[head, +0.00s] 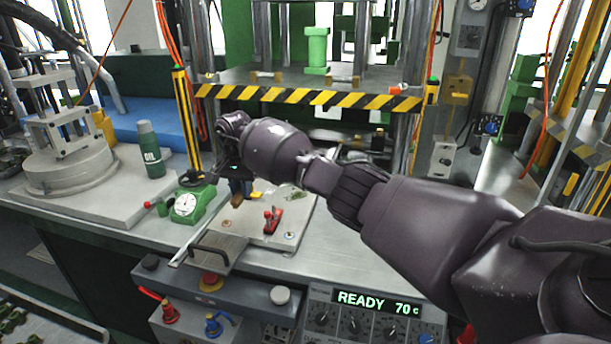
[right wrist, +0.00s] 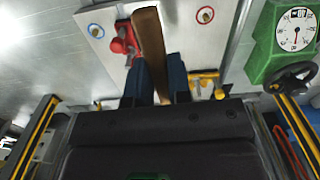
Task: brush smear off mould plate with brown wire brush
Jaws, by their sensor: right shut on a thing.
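The mould plate (head: 255,238) is a pale flat plate on the bench in front of the press; it also shows in the right wrist view (right wrist: 190,42). My right gripper (head: 238,188) is over the plate's left part, pointing down. Its blue fingers (right wrist: 160,82) are shut on the brown wire brush (right wrist: 150,45), whose brown body also shows below the fingers in the head view (head: 237,201). I cannot tell whether the brush touches the plate. A faint greenish mark (head: 297,196) near the plate's back right may be the smear. My left gripper is not in view.
A red clamp (head: 272,220) stands on the plate close to the brush. A green dial gauge (head: 187,205) and a green oil bottle (head: 151,150) are to the left. A black-handled grey plate (head: 218,252) lies in front. The striped press beam (head: 310,97) is behind.

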